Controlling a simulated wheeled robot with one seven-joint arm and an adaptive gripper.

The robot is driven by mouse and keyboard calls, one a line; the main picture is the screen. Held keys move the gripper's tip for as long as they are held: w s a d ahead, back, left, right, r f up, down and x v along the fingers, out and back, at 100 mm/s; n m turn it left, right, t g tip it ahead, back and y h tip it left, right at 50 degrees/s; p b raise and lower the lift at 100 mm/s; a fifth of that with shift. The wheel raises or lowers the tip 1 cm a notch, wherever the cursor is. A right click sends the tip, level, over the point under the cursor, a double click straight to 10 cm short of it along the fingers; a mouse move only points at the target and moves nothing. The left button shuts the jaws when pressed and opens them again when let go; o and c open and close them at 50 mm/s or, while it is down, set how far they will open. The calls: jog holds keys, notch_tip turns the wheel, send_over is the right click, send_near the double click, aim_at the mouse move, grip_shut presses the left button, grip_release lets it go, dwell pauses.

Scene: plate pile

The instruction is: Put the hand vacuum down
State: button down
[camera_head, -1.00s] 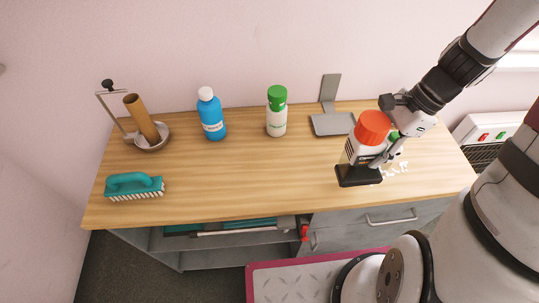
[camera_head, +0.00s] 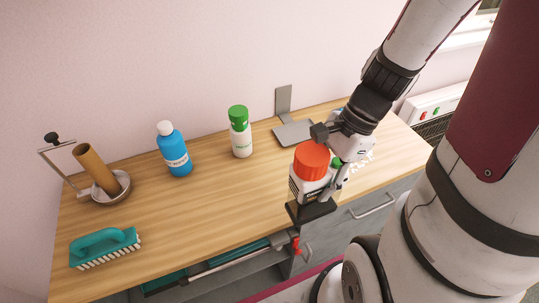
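The hand vacuum (camera_head: 311,160) has an orange-red top, a white body with dark markings and a black, flat nozzle pointing down. It appears near the front edge of the wooden worktop, right of centre, with its nozzle overlapping that edge in the picture. My gripper (camera_head: 340,178) comes from the upper right, beside the vacuum's right side, and seems closed on it. The far finger and the exact grip are hidden by the vacuum. I cannot tell the gap below the nozzle.
The worktop (camera_head: 215,205) has clear room left of the vacuum. A teal brush (camera_head: 100,243), a brown tube in a bowl (camera_head: 96,168), a blue bottle (camera_head: 173,152), a green-capped bottle (camera_head: 240,135) and a grey metal stand (camera_head: 291,132) stand around it.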

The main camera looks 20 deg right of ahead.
jog(key=w+a+f, duration=0.2)
jog(key=w, duration=0.4)
jog(key=w+a+f+b, duration=0.1)
jog(key=w+f, duration=0.1)
jog(key=w, duration=0.5)
jog(key=shift+a+f, duration=0.35)
jog(key=shift+a, duration=0.05)
jog(key=shift+f, duration=0.2)
jog(key=c, duration=0.7)
grip_release()
jog(key=shift+s, duration=0.1)
